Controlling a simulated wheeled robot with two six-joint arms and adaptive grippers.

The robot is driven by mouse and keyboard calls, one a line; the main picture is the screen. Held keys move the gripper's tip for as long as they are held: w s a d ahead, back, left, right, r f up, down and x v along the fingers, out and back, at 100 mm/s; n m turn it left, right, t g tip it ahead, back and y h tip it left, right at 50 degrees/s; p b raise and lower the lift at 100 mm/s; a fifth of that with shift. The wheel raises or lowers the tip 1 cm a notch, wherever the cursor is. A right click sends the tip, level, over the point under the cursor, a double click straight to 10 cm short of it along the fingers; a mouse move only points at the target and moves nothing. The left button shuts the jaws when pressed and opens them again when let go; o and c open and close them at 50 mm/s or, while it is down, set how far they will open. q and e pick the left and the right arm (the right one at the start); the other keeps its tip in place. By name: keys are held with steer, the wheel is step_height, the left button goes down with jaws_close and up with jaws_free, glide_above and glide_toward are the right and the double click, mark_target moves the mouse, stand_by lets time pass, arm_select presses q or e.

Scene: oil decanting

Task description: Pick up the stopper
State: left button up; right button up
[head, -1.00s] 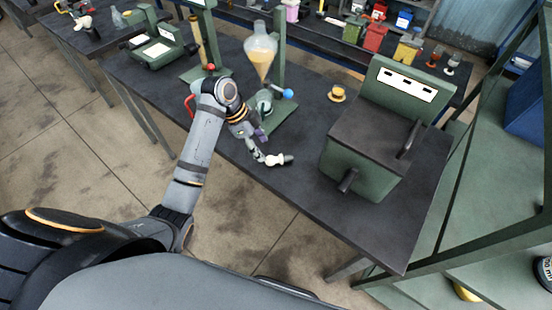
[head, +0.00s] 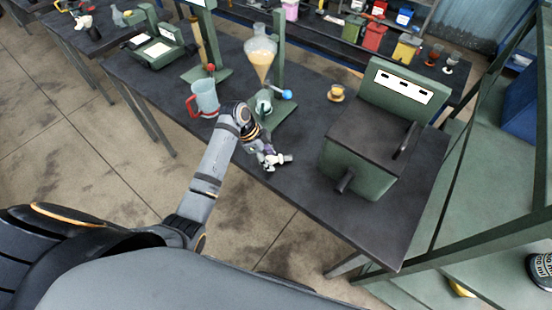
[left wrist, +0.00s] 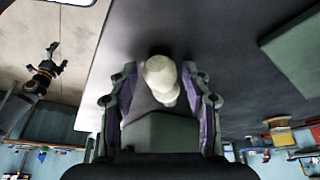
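The stopper (left wrist: 160,78) is a pale, rounded piece lying on the dark bench top near its front edge. My left gripper (head: 270,160) is low over the bench. In the left wrist view its two purple-padded fingers (left wrist: 160,98) are spread on either side of the stopper, with gaps on both sides. A small dark arm end (left wrist: 45,70) at the left of the wrist view seems to be my right one; its fingers are too small to judge.
A green machine (head: 372,145) with a lever stands to the right. Behind my left gripper are a stand with a glass funnel (head: 262,55) of amber liquid and a red-handled jug (head: 205,98). Bench between gripper and machine is clear.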

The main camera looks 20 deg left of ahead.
arm_select(q)
jaws_close()
steer(key=shift+w+r, duration=0.1)
steer(key=shift+r, duration=0.15)
step_height(320, 180, up, 2)
steer(key=shift+r+b, duration=0.1)
steer(key=shift+b, duration=0.9)
steer(key=s+a+r, duration=0.2)
steer(key=s+r, duration=0.8)
steer(key=s, duration=0.3)
steer(key=shift+s+r, duration=0.15)
steer(key=shift+s, duration=0.25)
